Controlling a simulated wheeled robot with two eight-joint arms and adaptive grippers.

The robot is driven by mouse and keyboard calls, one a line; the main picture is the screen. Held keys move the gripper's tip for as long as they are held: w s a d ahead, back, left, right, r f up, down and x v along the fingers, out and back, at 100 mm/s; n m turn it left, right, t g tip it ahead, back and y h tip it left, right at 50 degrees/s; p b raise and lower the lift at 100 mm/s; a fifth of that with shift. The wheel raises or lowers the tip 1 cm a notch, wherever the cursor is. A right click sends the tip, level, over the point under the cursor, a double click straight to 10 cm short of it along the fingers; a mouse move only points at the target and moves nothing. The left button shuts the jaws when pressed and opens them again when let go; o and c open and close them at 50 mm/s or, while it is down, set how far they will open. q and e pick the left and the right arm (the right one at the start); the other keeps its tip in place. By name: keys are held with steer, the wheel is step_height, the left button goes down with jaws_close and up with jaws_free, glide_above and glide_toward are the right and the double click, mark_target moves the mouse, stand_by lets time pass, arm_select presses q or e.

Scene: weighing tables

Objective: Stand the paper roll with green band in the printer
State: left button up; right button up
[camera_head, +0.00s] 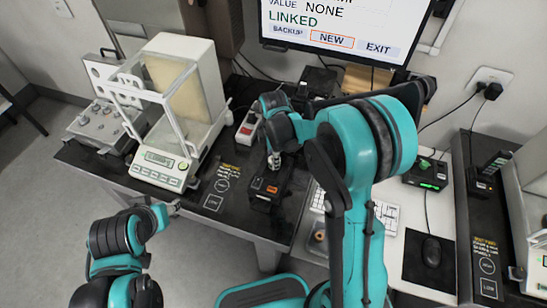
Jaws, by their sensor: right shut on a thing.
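The black printer (266,191) with an orange button stands near the front edge of the dark weighing table, right of the balance. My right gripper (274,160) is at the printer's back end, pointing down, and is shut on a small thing. That thing is almost wholly hidden by the fingers; it appears to be the paper roll, but I cannot make out its green band. Whether it touches the printer I cannot tell. My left gripper (174,208) is low at the table's front edge, away from the printer. Its fingers are too small to read.
A balance (160,165) with a glass draft shield stands left of the printer. A red and white device (248,127) is behind it. A monitor (335,30) stands at the back. The keyboard (385,215) and mouse (431,251) lie on the right.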

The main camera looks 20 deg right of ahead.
steer(key=shift+f+b, duration=0.4)
steer(key=shift+f, duration=0.15)
steer(key=o, duration=1.8)
steer(key=shift+r, duration=0.1)
steer(key=shift+r+p, duration=2.65)
steer(key=shift+r, duration=1)
